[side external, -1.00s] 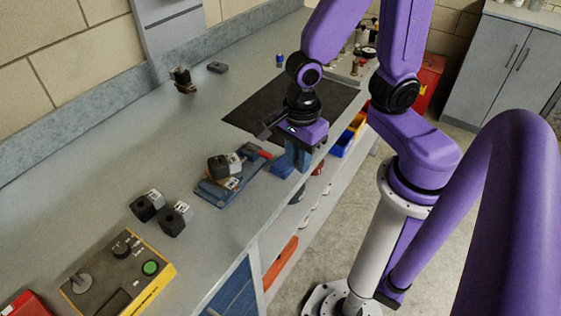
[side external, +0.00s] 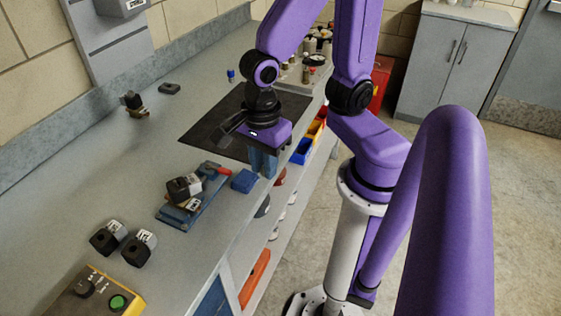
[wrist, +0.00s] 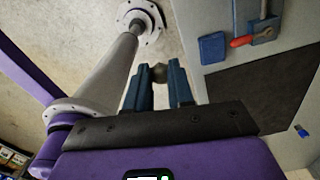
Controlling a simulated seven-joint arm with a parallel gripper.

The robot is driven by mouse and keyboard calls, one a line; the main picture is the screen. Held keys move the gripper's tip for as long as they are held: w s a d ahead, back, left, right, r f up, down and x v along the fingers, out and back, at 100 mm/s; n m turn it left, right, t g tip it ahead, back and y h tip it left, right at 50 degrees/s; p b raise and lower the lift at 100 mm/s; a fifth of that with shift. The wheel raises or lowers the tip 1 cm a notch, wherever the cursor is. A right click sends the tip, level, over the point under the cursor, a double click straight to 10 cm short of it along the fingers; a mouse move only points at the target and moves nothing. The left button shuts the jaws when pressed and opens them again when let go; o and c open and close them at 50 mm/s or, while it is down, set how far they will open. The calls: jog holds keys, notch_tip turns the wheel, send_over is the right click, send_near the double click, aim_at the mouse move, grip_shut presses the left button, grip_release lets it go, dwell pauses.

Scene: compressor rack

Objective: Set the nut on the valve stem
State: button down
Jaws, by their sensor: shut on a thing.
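My gripper (side external: 264,172) hangs over the bench's front edge, beside the dark mat. In the wrist view its blue fingers (wrist: 160,73) are close together around a small dark, brownish rounded piece (wrist: 159,72), which looks like the nut.
A blue fixture (side external: 172,217) holds a black-and-grey block (side external: 184,188), with a red-handled tool (side external: 216,170) beside it. A blue block (side external: 243,181) sits near my gripper. Two dark blocks and a control box (side external: 90,296) are nearer. The dark mat (side external: 205,135) has bare room.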

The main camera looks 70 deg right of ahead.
send_near(174, 187)
jog(key=shift+s+d+f, duration=0.2)
jog(key=shift+s+f, duration=0.15)
jog(key=shift+s, duration=0.1)
jog(key=shift+w, duration=0.5)
jog(key=shift+f, duration=1.95)
jog(key=shift+f, duration=0.9)
jog(key=c, duration=0.5)
grip_release()
jog(key=shift+w+r, duration=0.1)
notch_tip(174, 187, up, 7)
